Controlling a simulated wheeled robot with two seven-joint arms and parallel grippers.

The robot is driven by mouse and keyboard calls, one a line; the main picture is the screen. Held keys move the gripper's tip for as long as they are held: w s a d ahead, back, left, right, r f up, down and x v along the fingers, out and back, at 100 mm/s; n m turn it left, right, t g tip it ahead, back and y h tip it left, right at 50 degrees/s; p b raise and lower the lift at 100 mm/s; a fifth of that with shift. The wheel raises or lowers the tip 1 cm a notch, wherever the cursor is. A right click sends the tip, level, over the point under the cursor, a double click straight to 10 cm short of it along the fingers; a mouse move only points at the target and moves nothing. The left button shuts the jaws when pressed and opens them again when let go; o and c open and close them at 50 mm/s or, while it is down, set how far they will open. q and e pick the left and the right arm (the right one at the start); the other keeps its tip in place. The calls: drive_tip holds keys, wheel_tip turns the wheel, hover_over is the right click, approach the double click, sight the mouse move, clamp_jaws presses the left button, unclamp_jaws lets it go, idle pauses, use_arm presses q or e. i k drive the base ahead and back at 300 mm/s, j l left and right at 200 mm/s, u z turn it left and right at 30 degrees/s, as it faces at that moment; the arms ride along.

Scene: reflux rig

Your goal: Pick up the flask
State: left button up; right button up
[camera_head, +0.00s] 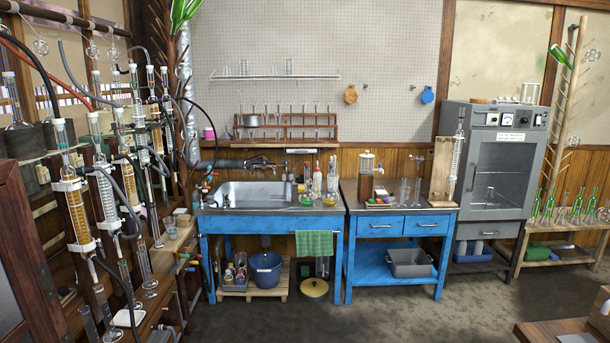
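Neither of my grippers shows in the head view. Several pieces of glassware could be the flask, and I cannot tell which one is meant. Clear and coloured vessels, flask-like in outline, stand at the right end of the blue sink bench (270,222), among them a glass vessel (332,188). At the left, a glass flask (16,122) sits in a dark holder beside the reflux rig (78,212) with its upright glass columns and hoses. More small glassware stands on the wooden wall rack (287,133).
A blue side table (402,202) carries a drink-dispenser-like jar (366,175) and glass cylinders. A grey oven cabinet (497,165) stands right of it. A wooden table corner (560,328) shows at bottom right. The floor (400,312) in the middle is clear.

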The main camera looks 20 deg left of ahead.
sight(306, 197)
drive_tip(key=i+j+u, duration=0.15)
drive_tip(key=i, duration=0.55)
drive_tip(key=i+u, duration=0.15)
drive_tip(key=i, duration=0.55)
drive_tip(key=i+l+u, duration=0.15)
drive_tip(key=i, duration=0.6)
drive_tip(key=i+l+u, duration=0.15)
drive_tip(key=i, duration=0.55)
